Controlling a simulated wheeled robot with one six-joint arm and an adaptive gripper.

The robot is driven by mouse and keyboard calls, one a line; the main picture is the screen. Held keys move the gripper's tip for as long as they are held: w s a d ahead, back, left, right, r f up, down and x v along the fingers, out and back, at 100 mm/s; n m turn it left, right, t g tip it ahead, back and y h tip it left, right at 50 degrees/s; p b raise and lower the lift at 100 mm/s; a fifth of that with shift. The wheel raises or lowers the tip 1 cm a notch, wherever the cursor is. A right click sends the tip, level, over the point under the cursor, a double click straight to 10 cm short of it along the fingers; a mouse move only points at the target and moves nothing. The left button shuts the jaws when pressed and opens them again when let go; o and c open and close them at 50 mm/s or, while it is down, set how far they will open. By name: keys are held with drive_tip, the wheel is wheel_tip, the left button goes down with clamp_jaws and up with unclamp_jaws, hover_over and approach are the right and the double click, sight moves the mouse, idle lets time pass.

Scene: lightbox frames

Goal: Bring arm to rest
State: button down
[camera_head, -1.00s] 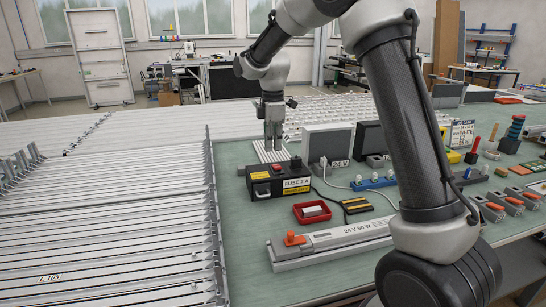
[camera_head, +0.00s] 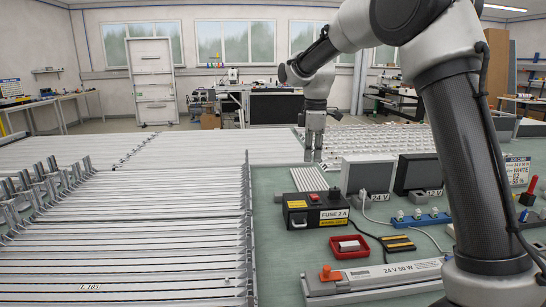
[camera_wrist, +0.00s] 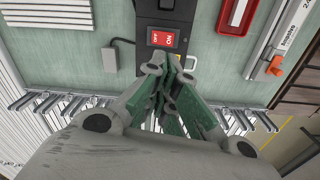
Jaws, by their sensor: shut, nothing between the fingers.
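My gripper (camera_head: 313,158) hangs pointing down at the end of my arm, over the far part of the green workbench top (camera_head: 285,262). Its fingers are together and nothing is between them. In the wrist view the green-padded fingers (camera_wrist: 170,72) meet near the middle, in front of the black fuse box. The black fuse box (camera_head: 298,214) with its red switch and yellow labels sits nearer the camera than the gripper. A white ribbed pad (camera_head: 309,180) lies behind the box, just below the fingertips in the picture.
A grey 24 V unit (camera_head: 367,174) and a dark 12 V unit (camera_head: 416,173) stand right of my gripper. A red tray (camera_head: 349,252) and a long 24 V 50 W driver (camera_head: 380,275) lie nearer. White lightbox frames (camera_head: 120,240) fill the left.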

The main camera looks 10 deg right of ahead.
drive_tip(key=s+d+r+m+t, duration=0.1)
drive_tip(key=s+d+m, duration=0.4)
drive_tip(key=s, duration=0.7)
drive_tip(key=s+d+r+m+t, duration=0.15)
drive_tip(key=s+d+m, duration=0.4)
drive_tip(key=s, duration=0.65)
drive_tip(key=s+d+m+t, duration=0.2)
drive_tip(key=s+d+m, duration=0.3)
drive_tip(key=s, duration=0.6)
drive_tip(key=w+a+g, duration=0.1)
drive_tip(key=w+a, duration=0.4)
drive_tip(key=w, duration=0.6)
drive_tip(key=w+a+g, duration=0.1)
drive_tip(key=w+a, duration=0.3)
drive_tip(key=w, duration=0.7)
drive_tip(key=w+a+g, duration=0.1)
drive_tip(key=w+a, duration=0.4)
drive_tip(key=w, duration=0.7)
drive_tip(key=shift+t, duration=0.25)
drive_tip(key=f, duration=1.2)
drive_tip(key=shift+w+f, duration=0.35)
drive_tip(key=shift+a+f, duration=0.1)
drive_tip(key=shift+f, duration=0.25)
